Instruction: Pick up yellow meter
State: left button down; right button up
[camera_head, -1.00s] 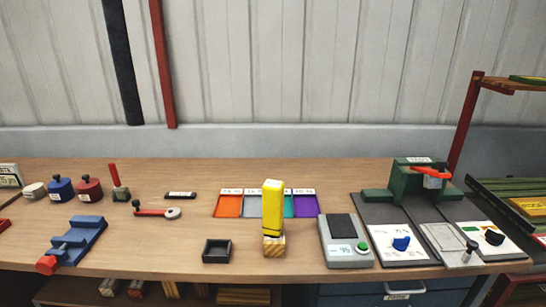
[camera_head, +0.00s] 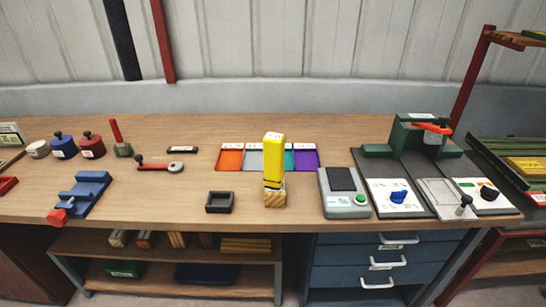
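The yellow meter (camera_head: 273,158) stands upright on a small wooden block (camera_head: 274,198) near the front edge of the workbench, about the middle of the picture. It is a tall, narrow yellow box with a dark line near its lower end. Nothing touches it apart from the block below. Neither of my grippers shows in the head view.
A black open tray (camera_head: 219,208) sits left of the meter and a grey scale (camera_head: 344,198) sits right. Coloured bins (camera_head: 231,146) lie behind it. A blue vise (camera_head: 84,197) is far left, a green press (camera_head: 411,137) far right. Bare bench (camera_head: 140,210) lies between vise and tray.

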aim_at(274, 143)
jog(key=j+z, duration=0.15)
jog(key=z, duration=0.25)
jog(key=j+z, duration=0.2)
jog(key=z, duration=0.25)
jog(key=j+z, duration=0.15)
jog(key=z, duration=0.25)
jog(key=k+j+z, duration=0.2)
jog(key=j, duration=0.2)
jog(key=k+j+z, duration=0.25)
jog(key=j, duration=0.15)
jog(key=k+j, duration=0.35)
jog(key=j, duration=0.25)
